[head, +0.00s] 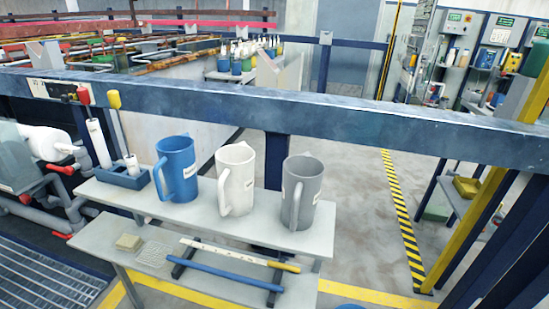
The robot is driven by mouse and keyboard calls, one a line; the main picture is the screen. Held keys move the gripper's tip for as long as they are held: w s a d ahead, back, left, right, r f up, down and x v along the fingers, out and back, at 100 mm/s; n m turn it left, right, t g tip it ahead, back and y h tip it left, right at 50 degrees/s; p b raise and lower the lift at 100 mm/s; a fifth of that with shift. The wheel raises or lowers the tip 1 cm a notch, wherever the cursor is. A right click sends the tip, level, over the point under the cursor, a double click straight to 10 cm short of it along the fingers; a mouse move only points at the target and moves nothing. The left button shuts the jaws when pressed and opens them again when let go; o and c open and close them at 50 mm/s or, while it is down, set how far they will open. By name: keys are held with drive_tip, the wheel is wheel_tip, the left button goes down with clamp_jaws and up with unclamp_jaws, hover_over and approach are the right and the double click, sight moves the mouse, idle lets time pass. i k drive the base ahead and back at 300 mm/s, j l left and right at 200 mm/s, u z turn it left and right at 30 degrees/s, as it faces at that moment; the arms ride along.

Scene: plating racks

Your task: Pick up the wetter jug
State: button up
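Three jugs stand upright in a row on the upper shelf of a small grey stand (128,198). The blue jug (179,168) is on the left, the white jug (236,178) in the middle and the grey jug (301,192) on the right. Each has a handle toward the camera and a small label. The lettering is too small to read, so I cannot tell which one is the wetter jug. My gripper is not in view.
A blue holder (123,178) with white cylinders sits left of the jugs. A blue beam (350,119) crosses behind and above them. The lower shelf (215,282) bears rods and a sponge (129,242). A yellow post (505,165) stands right; floor between is clear.

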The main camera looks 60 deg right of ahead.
sight(235, 164)
drive_tip(key=z, duration=1.3)
